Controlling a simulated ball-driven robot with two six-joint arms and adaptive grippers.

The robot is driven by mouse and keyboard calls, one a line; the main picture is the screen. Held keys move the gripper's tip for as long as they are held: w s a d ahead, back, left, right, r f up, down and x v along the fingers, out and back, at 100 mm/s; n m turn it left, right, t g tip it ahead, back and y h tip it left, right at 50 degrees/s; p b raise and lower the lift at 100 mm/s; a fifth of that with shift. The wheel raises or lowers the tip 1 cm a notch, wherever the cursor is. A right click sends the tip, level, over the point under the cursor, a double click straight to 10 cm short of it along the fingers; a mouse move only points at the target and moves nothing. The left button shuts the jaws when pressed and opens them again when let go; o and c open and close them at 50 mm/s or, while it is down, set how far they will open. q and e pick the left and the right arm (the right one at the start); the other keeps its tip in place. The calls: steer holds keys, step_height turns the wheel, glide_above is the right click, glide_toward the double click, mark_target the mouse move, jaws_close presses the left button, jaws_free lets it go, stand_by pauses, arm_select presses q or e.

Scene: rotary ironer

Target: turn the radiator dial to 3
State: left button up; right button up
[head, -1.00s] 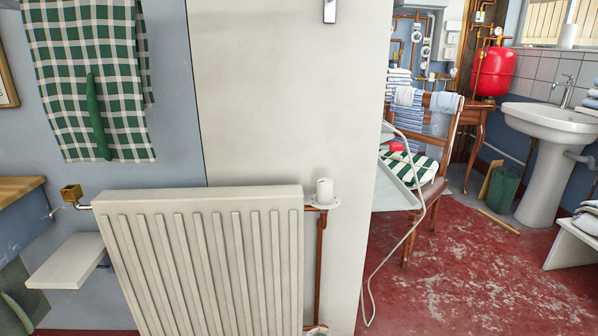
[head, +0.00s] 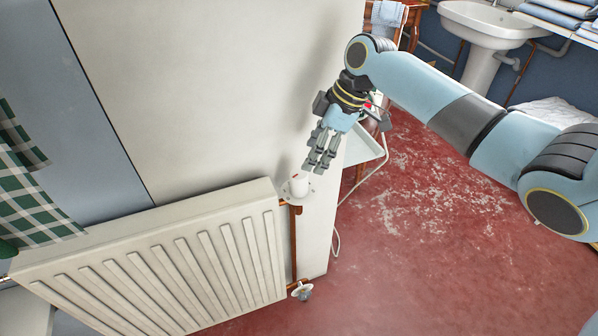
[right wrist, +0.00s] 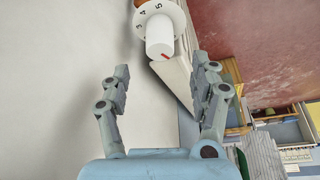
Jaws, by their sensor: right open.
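The radiator dial (head: 300,184) is a white cylindrical knob at the radiator's top right corner. In the right wrist view the dial (right wrist: 159,36) shows a red mark near its end face. Behind it is a pale collar (right wrist: 145,19) with 4 and 5 readable; I cannot tell which number the mark lines up with. My right gripper (head: 314,167) is just above and right of the dial in the head view. In the wrist view the gripper (right wrist: 160,68) is open and empty, its fingers spread either side of the dial's line, apart from it. My left gripper is not in view.
The white ribbed radiator (head: 160,262) stands along the wall, left of the dial. A copper pipe (head: 293,245) drops from the dial to a lower valve (head: 302,291). A pale tray (head: 362,146) and white cable lie behind my gripper. The red floor (head: 430,260) is largely clear.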

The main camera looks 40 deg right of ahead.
mark_target(302, 174)
steer(key=b+x, duration=0.1)
steer(key=x, duration=0.8)
steer(key=shift+f, duration=0.1)
steer(key=c, duration=1.1)
